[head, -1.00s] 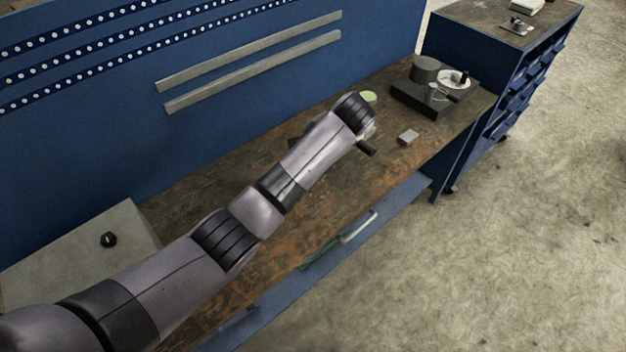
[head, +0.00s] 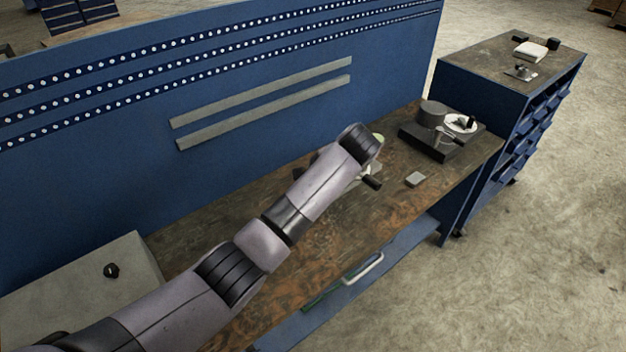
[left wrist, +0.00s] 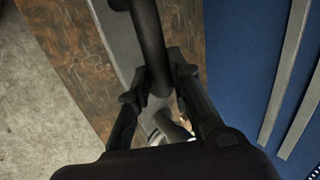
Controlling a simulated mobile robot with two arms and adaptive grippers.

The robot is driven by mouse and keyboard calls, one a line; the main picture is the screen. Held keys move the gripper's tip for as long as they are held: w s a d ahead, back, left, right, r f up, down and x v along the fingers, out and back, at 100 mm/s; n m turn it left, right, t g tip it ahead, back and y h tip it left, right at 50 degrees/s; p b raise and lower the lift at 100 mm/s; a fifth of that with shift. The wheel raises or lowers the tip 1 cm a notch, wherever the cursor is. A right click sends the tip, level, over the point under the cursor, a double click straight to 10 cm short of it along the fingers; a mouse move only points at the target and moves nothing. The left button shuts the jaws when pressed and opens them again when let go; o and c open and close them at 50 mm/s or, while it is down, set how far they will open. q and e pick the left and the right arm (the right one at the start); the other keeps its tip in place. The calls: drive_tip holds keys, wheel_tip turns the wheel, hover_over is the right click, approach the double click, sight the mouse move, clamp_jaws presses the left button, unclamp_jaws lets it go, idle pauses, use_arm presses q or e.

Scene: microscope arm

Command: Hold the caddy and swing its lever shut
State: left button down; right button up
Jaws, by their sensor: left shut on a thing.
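My left gripper (left wrist: 157,88) shows in the left wrist view, its two dark fingers closed on either side of a dark grey round bar (left wrist: 148,35). The bar comes down from the top of that view and passes between the fingertips. I take it as part of the caddy, but its whole shape is hidden. A paler rod and white bits show below it. In the head view my left arm covers the gripper and most of what it holds. A short black rod (head: 371,183) and a white bit stick out beside the wrist. I cannot tell the lever's position. My right gripper is not in view.
A small grey block (head: 414,179) lies right of my wrist on the brown bench (head: 330,232). A black base with a grey cylinder (head: 432,113) and white dial stands farther right. A blue panel (head: 270,70) rises behind. A grey case (head: 80,292) is at left.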

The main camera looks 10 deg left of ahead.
use_arm(q)
drive_tip(key=shift+f+b, duration=0.3)
drive_tip(key=shift+f, duration=0.6)
drive_tip(key=shift+f+b, duration=1.05)
drive_tip(key=shift+f, duration=1.45)
wheel_tip(320, 180, down, 10)
drive_tip(key=b, duration=0.5)
drive_tip(key=shift+f+b, duration=0.25)
drive_tip(key=shift+b, duration=0.15)
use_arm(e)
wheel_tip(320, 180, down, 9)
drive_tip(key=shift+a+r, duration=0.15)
use_arm(q)
drive_tip(key=shift+f+b, duration=0.35)
drive_tip(key=shift+f, duration=0.15)
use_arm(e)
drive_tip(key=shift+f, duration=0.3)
use_arm(q)
drive_tip(key=shift+f, duration=0.15)
